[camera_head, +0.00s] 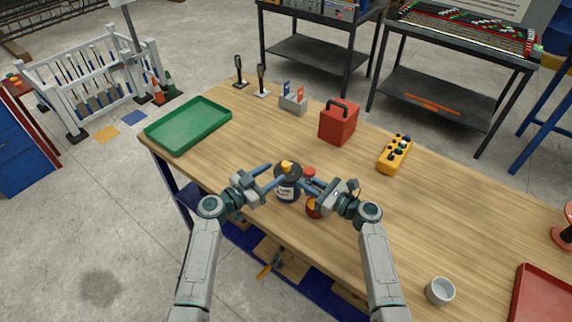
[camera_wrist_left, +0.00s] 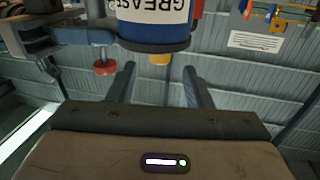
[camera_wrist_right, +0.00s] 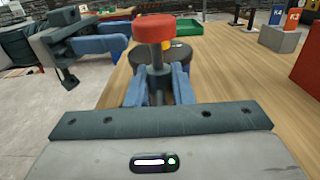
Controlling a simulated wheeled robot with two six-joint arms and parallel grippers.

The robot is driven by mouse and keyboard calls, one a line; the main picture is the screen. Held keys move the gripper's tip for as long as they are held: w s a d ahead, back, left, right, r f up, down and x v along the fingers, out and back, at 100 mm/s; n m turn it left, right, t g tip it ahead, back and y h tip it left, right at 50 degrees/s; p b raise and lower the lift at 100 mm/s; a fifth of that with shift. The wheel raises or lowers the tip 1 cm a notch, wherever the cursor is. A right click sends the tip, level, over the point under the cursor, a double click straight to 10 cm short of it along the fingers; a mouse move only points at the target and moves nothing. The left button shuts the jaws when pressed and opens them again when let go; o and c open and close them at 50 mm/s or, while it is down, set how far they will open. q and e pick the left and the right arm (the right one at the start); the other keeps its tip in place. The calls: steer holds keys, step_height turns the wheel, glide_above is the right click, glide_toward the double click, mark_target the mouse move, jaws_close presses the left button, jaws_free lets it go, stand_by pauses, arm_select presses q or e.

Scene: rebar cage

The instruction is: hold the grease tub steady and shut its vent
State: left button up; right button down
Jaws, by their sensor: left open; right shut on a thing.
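The grease tub (camera_head: 289,190) is dark blue with a white label and a dark lid, upright near the table's front edge. In the left wrist view it shows upside down (camera_wrist_left: 155,32). A yellow knob, seemingly the vent (camera_head: 287,167), stands on the lid; it also shows in the left wrist view (camera_wrist_left: 159,59). My right gripper (camera_wrist_right: 160,80) is shut on a dark stem topped by a red knob (camera_wrist_right: 153,28), beside the tub. The stem's foot is hidden.
A red and orange jar (camera_head: 313,208) stands close to the tub, under my right gripper. The wood between is clear.

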mark_target(282, 167)
arm_select(q)
steer(key=x, duration=0.6)
steer(key=shift+w+d, duration=0.1)
steer(key=shift+c, duration=0.3)
